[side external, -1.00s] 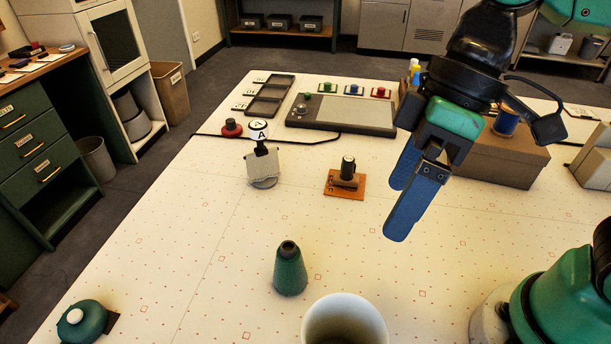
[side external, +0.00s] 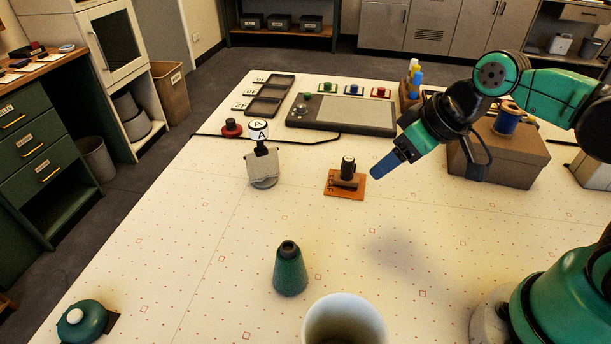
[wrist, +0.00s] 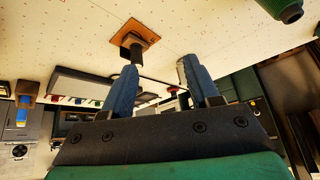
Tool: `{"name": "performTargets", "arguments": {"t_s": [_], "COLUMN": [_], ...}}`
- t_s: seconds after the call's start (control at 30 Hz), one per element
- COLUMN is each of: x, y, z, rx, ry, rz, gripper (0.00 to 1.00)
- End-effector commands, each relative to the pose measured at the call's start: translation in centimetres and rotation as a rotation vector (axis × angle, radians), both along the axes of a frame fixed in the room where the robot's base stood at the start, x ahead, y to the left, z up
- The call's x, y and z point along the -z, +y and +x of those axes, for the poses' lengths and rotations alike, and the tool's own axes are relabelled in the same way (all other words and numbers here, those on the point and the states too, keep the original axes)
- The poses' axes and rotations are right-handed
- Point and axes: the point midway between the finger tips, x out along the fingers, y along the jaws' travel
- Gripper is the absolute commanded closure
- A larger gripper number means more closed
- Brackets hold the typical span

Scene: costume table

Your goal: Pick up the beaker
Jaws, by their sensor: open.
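No vessel is labelled as the beaker. A white open-topped vessel (side external: 345,322) stands at the front edge of the side view, partly cut off, and a green tapered vessel (side external: 290,272) with a dark neck stands upright just left of it. The green one also shows at the top right of the wrist view (wrist: 283,9). My gripper (side external: 379,170) is raised above the table, tilted, pointing left, and away from both vessels. In the wrist view its blue fingers (wrist: 160,68) are apart, with nothing seen held between them.
An orange plate with a dark knob (side external: 347,181) lies left of my gripper. A cloth-covered stick marked A (side external: 262,165) and a control panel (side external: 345,113) stand farther back. A brown box (side external: 500,157) is behind my arm. The table centre is clear.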

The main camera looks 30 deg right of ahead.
Motion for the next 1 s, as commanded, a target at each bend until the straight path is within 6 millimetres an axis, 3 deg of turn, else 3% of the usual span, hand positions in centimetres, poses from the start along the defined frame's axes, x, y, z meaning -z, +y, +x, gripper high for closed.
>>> {"name": "performTargets", "arguments": {"t_s": [0.27,0.4,0.5,0.7,1.0], "x": [1.9,1.9,1.8,1.6,2.5], "y": [8.9,12.4,13.8,14.6,16.6], "z": [-1.4,-3.0,-4.3,-5.8,-7.4], "rx": [-0.814,-1.266,-1.526,-1.795,-1.838], "ry": [0.155,0.062,-0.055,-0.246,-0.282], "rz": [0.237,0.425,0.55,0.698,0.721], "gripper": [0.45,0.45,0.45,0.45,0.45]}}
